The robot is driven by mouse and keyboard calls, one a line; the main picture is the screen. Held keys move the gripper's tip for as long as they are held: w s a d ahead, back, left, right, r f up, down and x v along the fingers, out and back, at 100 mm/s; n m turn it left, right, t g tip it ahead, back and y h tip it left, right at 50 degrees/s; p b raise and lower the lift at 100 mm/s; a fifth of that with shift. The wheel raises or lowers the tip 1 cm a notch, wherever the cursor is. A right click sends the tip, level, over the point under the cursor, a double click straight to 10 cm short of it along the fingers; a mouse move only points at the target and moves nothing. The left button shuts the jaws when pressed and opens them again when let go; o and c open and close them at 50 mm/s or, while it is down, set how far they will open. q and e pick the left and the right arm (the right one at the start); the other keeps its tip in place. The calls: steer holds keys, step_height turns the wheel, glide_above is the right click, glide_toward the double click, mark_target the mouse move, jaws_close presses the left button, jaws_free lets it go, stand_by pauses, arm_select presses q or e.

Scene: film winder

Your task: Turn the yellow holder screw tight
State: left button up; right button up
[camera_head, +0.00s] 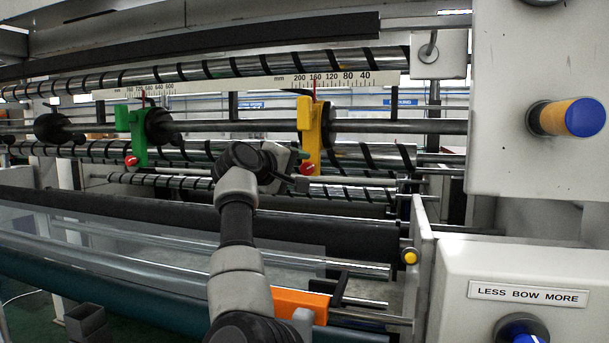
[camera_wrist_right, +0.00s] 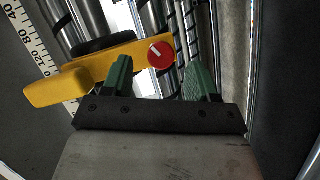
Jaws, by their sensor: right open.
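The yellow holder (camera_head: 311,130) hangs upright on the bar in the head view, with a red screw (camera_head: 307,167) at its lower end. In the right wrist view the yellow holder (camera_wrist_right: 105,65) lies across the upper left, and its red screw (camera_wrist_right: 161,54) shows a white line slanting across its face. My right gripper (camera_wrist_right: 160,78) is open, with its green fingers apart and nothing between them. The screw appears just beyond the gap between the fingertips; I see no contact. In the head view my right gripper (camera_head: 296,162) is beside the screw, partly hidden by its own wrist. My left gripper is not in view.
A green holder (camera_head: 138,135) with its own red screw hangs further left. Striped rollers and a ruler (camera_head: 330,80) run behind and above. A grey machine housing (camera_head: 540,100) with a blue-ended knob stands at the right. An orange part (camera_head: 300,300) sits low in front.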

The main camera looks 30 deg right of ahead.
steer(key=b+v, duration=0.1)
steer(key=v, duration=0.6)
steer(key=shift+b, duration=0.4)
stand_by(0.3)
